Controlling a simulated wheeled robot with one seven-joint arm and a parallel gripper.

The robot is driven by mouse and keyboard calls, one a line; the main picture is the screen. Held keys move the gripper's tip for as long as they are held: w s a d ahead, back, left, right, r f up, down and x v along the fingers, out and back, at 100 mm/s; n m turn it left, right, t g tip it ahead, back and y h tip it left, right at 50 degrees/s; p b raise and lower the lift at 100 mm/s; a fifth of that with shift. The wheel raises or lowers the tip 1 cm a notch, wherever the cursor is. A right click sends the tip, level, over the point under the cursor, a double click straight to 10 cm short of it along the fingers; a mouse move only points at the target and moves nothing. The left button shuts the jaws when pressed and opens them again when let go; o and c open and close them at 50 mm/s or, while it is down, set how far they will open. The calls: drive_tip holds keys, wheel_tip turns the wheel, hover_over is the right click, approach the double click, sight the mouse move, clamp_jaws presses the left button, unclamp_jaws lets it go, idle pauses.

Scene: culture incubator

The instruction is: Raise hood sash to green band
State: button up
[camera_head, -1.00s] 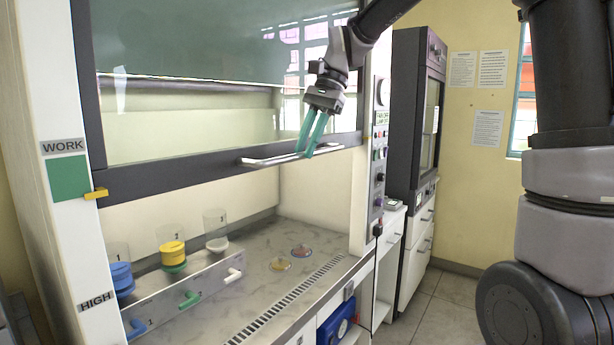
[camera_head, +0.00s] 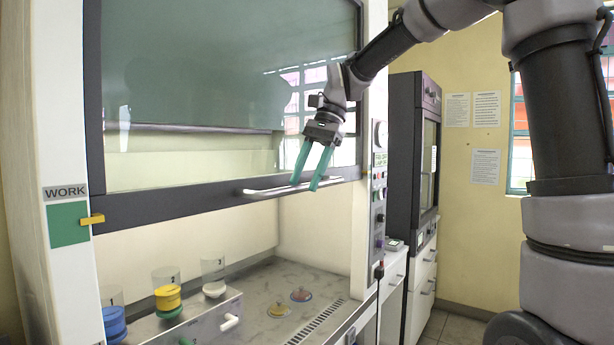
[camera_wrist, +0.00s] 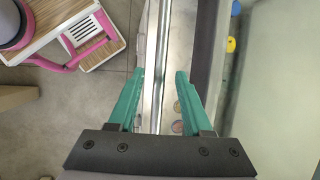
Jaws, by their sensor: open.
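The hood sash (camera_head: 220,204) is a glass pane with a dark bottom frame and a silver bar handle (camera_head: 262,192). Its yellow pointer (camera_head: 92,219) lies level with the green band (camera_head: 69,224) below the WORK label (camera_head: 65,192), near the band's middle. My gripper (camera_head: 307,185) has teal fingers and is open at the right part of the handle. In the wrist view the handle (camera_wrist: 158,60) runs lengthwise between the spread fingers (camera_wrist: 158,92), with gaps on both sides. I cannot tell whether a finger touches it in depth.
A control panel (camera_head: 379,190) is on the right post. A dark cabinet (camera_head: 412,180) stands farther right. The wrist view shows a pink-and-white cart (camera_wrist: 75,30).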

drive_tip(key=shift+r, duration=0.1)
drive_tip(key=v, duration=1)
drive_tip(key=shift+d+r, duration=0.2)
drive_tip(key=shift+r, duration=0.05)
drive_tip(key=shift+d, duration=0.1)
drive_tip(key=s+d+f+n+t+h, duration=0.1)
drive_tip(key=s+d+f+t, duration=0.3)
drive_tip(key=d, duration=0.5)
drive_tip(key=s+d+f+n+t+h, duration=0.1)
drive_tip(key=s+d+f+n+t, duration=0.1)
drive_tip(key=s+d+f+t, duration=0.3)
drive_tip(key=s+d+f, duration=0.3)
drive_tip(key=s+d, duration=0.1)
drive_tip(key=shift+s+d+f, duration=0.2)
drive_tip(key=shift+s+f, duration=0.15)
idle(1.4)
